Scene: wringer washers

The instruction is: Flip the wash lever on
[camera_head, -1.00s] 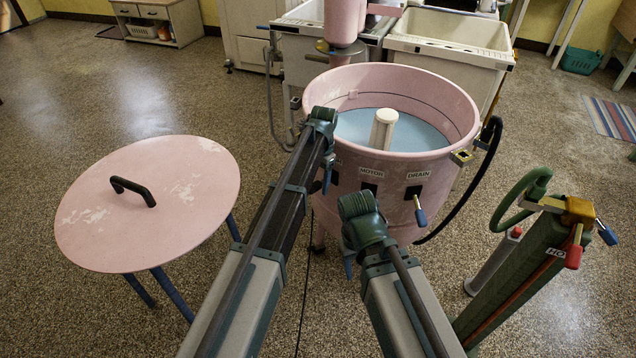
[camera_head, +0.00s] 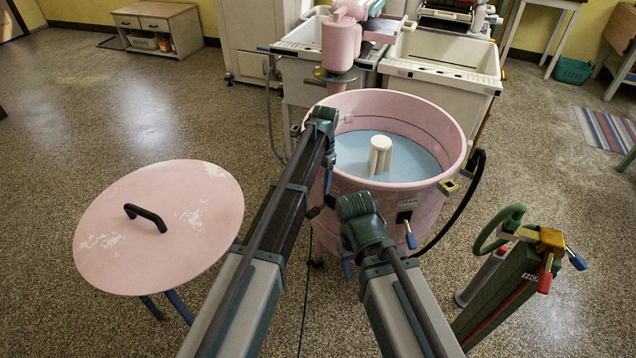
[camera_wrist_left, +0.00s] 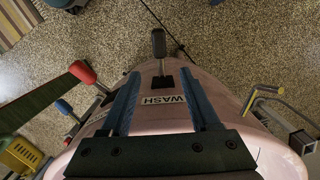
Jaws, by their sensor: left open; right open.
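The wash lever (camera_wrist_left: 158,43) has a dark grip and stands out from a slot beside the WASH label (camera_wrist_left: 162,99) in the left wrist view. My left gripper (camera_wrist_left: 160,76) is open, with its two blue fingers on either side of the label and slot. The grip lies past the fingertips in the picture; contact is not visible.
A red-handled lever (camera_wrist_left: 82,71) and a blue-handled lever (camera_wrist_left: 64,107) are beside the wash lever. The DRAIN lever (camera_head: 410,235) shows on the tub. A pink lid (camera_head: 185,225) is at left, and a green post with valves (camera_head: 515,295) at right.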

